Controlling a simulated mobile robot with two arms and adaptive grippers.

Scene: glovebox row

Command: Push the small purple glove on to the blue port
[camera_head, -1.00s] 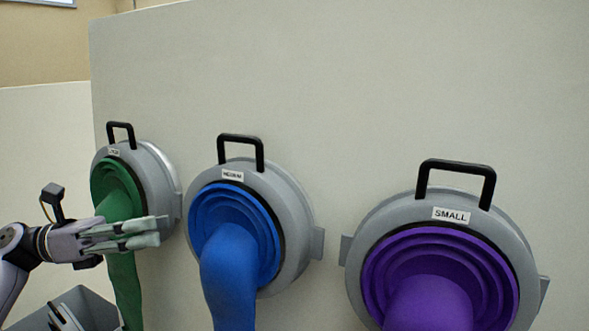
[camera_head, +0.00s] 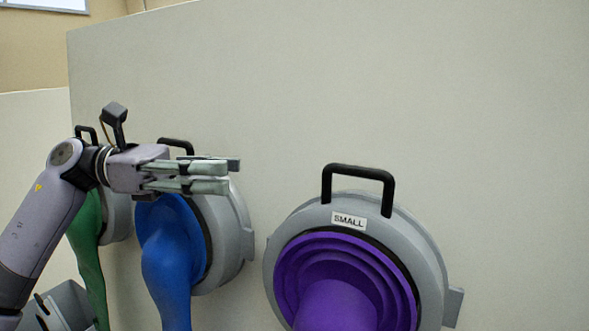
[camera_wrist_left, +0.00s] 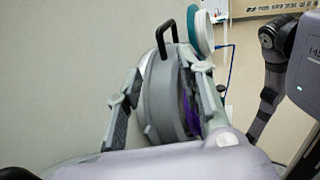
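The small purple glove (camera_head: 340,285) sits on the grey port (camera_head: 425,255) labelled SMALL at the right in the head view; its lower part is cut off. In the left wrist view some purple (camera_wrist_left: 190,112) shows inside a grey ring. The blue glove (camera_head: 168,250) hangs from the middle grey port (camera_head: 225,225). My left gripper (camera_head: 226,176) is in front of the top of that middle port, left of the purple glove and higher. Its fingers are apart and empty in the left wrist view (camera_wrist_left: 163,75). My right gripper is not seen.
A black handle (camera_head: 358,170) stands on top of the SMALL port. A green glove (camera_head: 88,255) hangs at the far left, partly behind my left arm. The pale wall above the ports is clear.

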